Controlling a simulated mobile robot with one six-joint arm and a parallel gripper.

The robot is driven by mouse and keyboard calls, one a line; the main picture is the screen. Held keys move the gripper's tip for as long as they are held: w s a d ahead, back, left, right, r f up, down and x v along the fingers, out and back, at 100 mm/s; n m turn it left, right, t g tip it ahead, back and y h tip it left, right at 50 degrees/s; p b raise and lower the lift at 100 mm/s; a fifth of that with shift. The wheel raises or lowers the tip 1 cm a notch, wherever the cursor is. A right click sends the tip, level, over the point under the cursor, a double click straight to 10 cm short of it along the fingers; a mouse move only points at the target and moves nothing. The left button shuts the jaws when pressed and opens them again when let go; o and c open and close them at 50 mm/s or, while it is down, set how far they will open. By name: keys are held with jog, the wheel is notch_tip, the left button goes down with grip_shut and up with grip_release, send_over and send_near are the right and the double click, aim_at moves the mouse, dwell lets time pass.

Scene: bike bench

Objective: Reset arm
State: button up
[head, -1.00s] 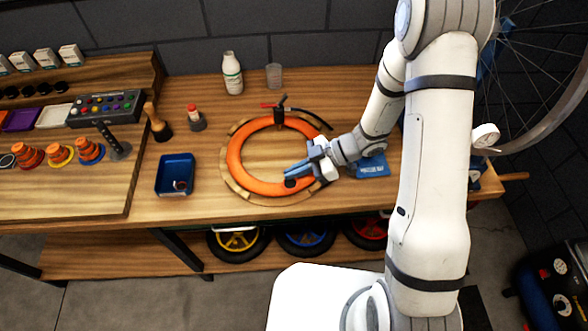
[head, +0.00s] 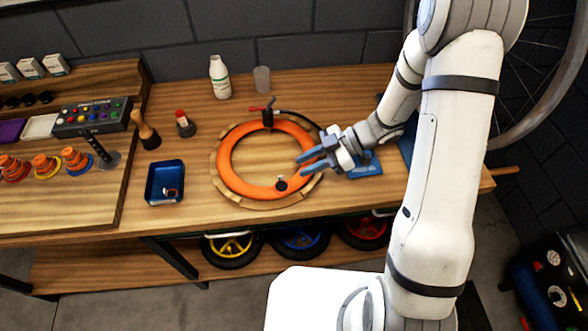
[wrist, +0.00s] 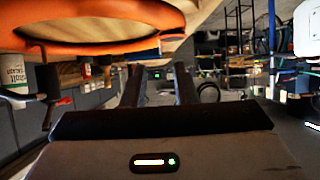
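My gripper (head: 312,160) is at the right side of the orange ring (head: 232,168), just above it in the head view. Its two blue fingers are apart with nothing between them. In the wrist view the fingers (wrist: 158,88) also stand apart and empty, with the orange ring (wrist: 100,46) close at the top left. The ring lies on a round wooden holder (head: 222,188) on the bench. A small black piece (head: 281,184) sits on the ring's front part.
A black post with a red lever (head: 268,116) stands at the ring's back. A white bottle (head: 220,78), a clear cup (head: 262,79) and a blue tray (head: 165,183) stand around it. A blue packet (head: 366,165) lies under my wrist. Wheels (head: 300,238) are below.

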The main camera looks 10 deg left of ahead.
jog(key=shift+w+d+r, duration=0.2)
jog(key=shift+d+r, duration=0.15)
jog(key=shift+d, duration=0.2)
jog(key=w+d+r+m+t+h, duration=0.45)
jog(key=w+r+t, duration=0.35)
jog(key=w+t, duration=0.3)
jog(key=d+r+m+t+h, duration=0.2)
jog(key=d+r+m+h, duration=0.5)
jog(key=d, duration=0.3)
jog(key=s+d+r+m+g+h, duration=0.1)
jog(key=s+d+r+m, duration=0.15)
jog(key=s, duration=0.25)
jog(key=s+d+r+m+g+h, duration=0.1)
jog(key=s+d+r+m+h, duration=0.15)
jog(key=s+m, duration=0.2)
jog(key=s+a+m+g+y, duration=0.3)
jog(key=s+a+g, duration=0.1)
jog(key=s, duration=1)
jog(key=shift+f, duration=0.3)
jog(key=shift+a, duration=0.1)
